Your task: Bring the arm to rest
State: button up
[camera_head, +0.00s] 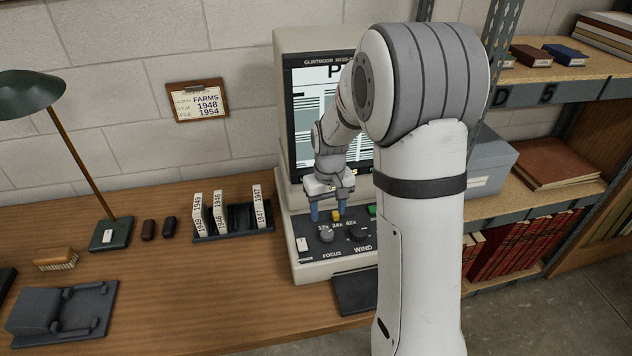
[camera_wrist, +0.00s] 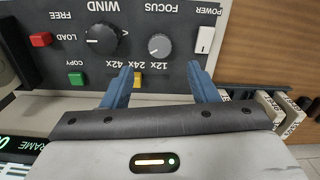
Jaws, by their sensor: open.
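My gripper (camera_head: 329,213) hangs over the control panel of the microfilm reader (camera_head: 305,262), pointing down, with its two blue fingers apart and nothing between them. In the wrist view my gripper (camera_wrist: 160,88) shows its fingers spread over the panel below the grey focus knob (camera_wrist: 158,45). I cannot tell whether the fingertips touch the panel. My arm crosses in front of the reader and hides part of its screen and the right side of its panel.
A rack (camera_head: 235,221) of labelled film boxes stands left of the reader. A desk lamp (camera_head: 110,234), a brush (camera_head: 55,260) and a grey device (camera_head: 62,312) are on the desk further left. Shelves (camera_head: 540,205) with boxes and books stand at right. The desk's front middle is clear.

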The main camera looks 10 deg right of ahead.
jog(key=s+r+t, duration=0.1)
jog(key=s+r, duration=0.5)
jog(key=s, duration=0.5)
jog(key=s+r+m+t, duration=0.1)
jog(key=s+r+t, duration=0.1)
jog(key=s+r, duration=0.5)
jog(key=s, duration=0.4)
jog(key=shift+a+r, duration=0.25)
jog(key=shift+a, duration=0.15)
jog(key=shift+c, duration=0.4)
